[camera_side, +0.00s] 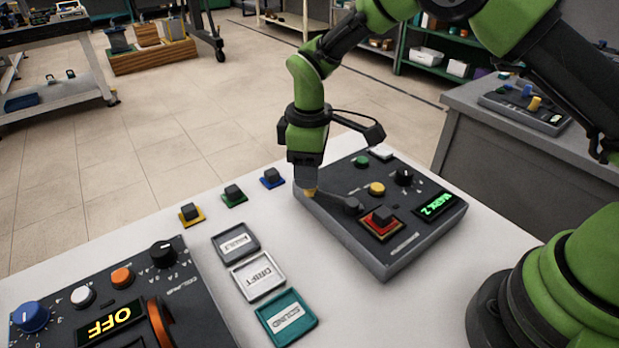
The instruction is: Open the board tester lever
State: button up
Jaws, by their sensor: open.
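A dark grey box (372,262) stands on the white table, and I take it for the board tester. My gripper (310,188) points down at that end, at the box's left edge. The jaws are open, but the fingers are small and partly merge with the lever end, so I cannot tell whether they touch it.
Left stands another panel with an "OFF" display (109,322), knobs and an orange handle (159,326). Between lie three labelled trays, grey (254,257), white (280,286) and teal (310,322). Behind them are blocks on yellow (190,220), green (234,203) and blue (272,186) pads.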

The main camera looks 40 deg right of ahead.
notch_tip(320, 180, up, 6)
jog(key=shift+r, duration=0.2)
dwell(0.5)
jog(key=shift+r, duration=0.15)
jog(key=s+d+r+m+t+y, duration=0.1)
jog(key=s+d+r+m+t, duration=0.2)
jog(key=r, duration=0.4)
jog(key=s+d+r+m, duration=0.2)
jog(key=s+r+m, duration=0.1)
jog(key=s+r, duration=0.35)
jog(key=s+d+r+m+t+y, duration=0.1)
jog(key=s+m+t, duration=0.3)
jog(key=s, duration=1)
jog(key=d+r+m, duration=0.1)
jog(key=m, duration=0.1)
jog(key=shift+s+m, duration=0.2)
jog(key=shift+m, duration=0.2)
jog(key=shift+d, duration=0.1)
